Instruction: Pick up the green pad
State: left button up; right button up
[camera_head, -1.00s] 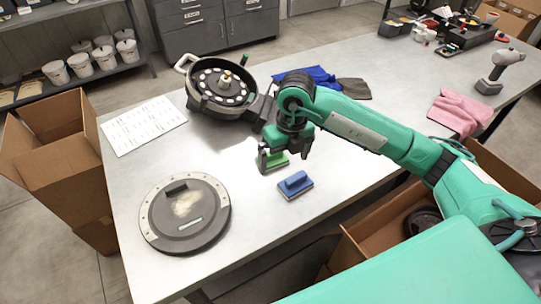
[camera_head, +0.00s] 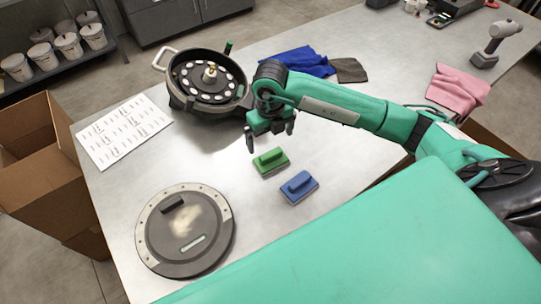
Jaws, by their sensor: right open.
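The green pad (camera_head: 271,162) lies on the metal table, a small block with a raised green handle along its top. My right gripper (camera_head: 270,142) is open and empty, pointing down just behind the pad. Its two fingers stand apart, and the pad is in plain view in front of them. A blue pad (camera_head: 299,187) of the same shape lies close by, to the right and nearer to me. My left gripper is not in view.
A round grey lid (camera_head: 184,229) lies at the front left. The seed meter (camera_head: 209,82), a printed sheet (camera_head: 122,131), blue cloth (camera_head: 298,61) and pink cloth (camera_head: 458,89) are on the table. A cardboard box (camera_head: 36,160) stands left of it. The table between lid and pads is clear.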

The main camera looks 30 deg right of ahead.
aim_at(270, 153)
jog(key=shift+w+f, duration=0.2)
jog(key=shift+f, duration=1.05)
jog(key=shift+w+f, duration=0.1)
jog(key=shift+f, duration=0.2)
jog(key=shift+s+a+f+p, duration=0.1)
jog(key=shift+s+f+p, duration=0.1)
jog(key=shift+f+p, duration=0.4)
jog(key=shift+s+f+p, duration=0.2)
jog(key=shift+f+p, duration=0.3)
jog(key=shift+p, duration=0.15)
notch_tip(270, 153, down, 2)
jog(key=shift+f+p, duration=0.1)
jog(key=shift+p, duration=0.25)
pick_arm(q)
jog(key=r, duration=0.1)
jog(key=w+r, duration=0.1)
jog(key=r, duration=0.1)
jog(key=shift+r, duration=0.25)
pick_arm(e)
jog(key=shift+f, duration=0.4)
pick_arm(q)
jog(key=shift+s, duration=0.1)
pick_arm(e)
jog(key=c, duration=0.7)
